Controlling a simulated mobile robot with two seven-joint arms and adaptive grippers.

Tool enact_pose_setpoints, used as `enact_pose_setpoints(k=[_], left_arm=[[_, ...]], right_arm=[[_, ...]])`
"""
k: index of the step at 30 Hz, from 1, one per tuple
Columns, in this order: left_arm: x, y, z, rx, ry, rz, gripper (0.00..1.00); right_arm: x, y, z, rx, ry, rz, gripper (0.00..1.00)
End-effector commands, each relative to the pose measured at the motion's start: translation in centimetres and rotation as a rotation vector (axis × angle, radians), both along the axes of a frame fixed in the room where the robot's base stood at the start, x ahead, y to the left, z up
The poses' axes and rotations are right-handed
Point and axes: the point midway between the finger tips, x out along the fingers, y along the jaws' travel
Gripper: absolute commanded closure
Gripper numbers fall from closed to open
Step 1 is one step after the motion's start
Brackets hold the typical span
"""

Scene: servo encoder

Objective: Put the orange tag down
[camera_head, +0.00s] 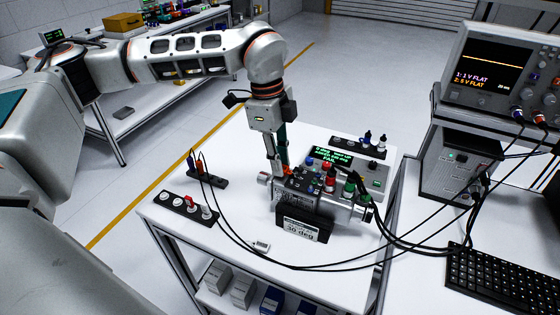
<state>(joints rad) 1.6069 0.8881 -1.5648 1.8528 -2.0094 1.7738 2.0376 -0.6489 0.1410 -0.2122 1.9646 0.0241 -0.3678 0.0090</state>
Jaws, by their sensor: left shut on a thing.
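My left gripper (281,168) reaches down over the white table from above. It is shut on a small orange thing, seemingly the orange tag (288,170), of which only a little shows between the fingertips. The tag is at the top left end of the servo unit (345,211), a grey and black body with coloured terminals on top. I cannot tell whether the tag touches the unit. A label on the unit's front (300,228) reads 30 deg. My right gripper is not in view.
A black strip with several plugs (187,207) lies at the table's left, and a smaller black holder (208,180) behind it. A grey box with a green-text screen (334,156) stands behind the unit. Black cables cross the table's front. An oscilloscope (492,68) stands at right.

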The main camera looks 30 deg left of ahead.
Motion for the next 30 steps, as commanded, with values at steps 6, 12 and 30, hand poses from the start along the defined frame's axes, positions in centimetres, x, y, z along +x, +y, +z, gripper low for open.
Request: enact_pose_setpoints(k=[6,12,30], left_arm=[[0.01,-0.02,-0.68,-0.001,-0.001,0.000,0.93],[0.00,-0.02,-0.87,-0.001,-0.001,0.000,0.93],[0.06,0.01,-0.27,-0.001,-0.003,0.000,0.66]], right_arm=[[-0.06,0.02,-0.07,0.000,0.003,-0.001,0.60],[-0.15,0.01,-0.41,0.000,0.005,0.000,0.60],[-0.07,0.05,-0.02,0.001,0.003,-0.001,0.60]])
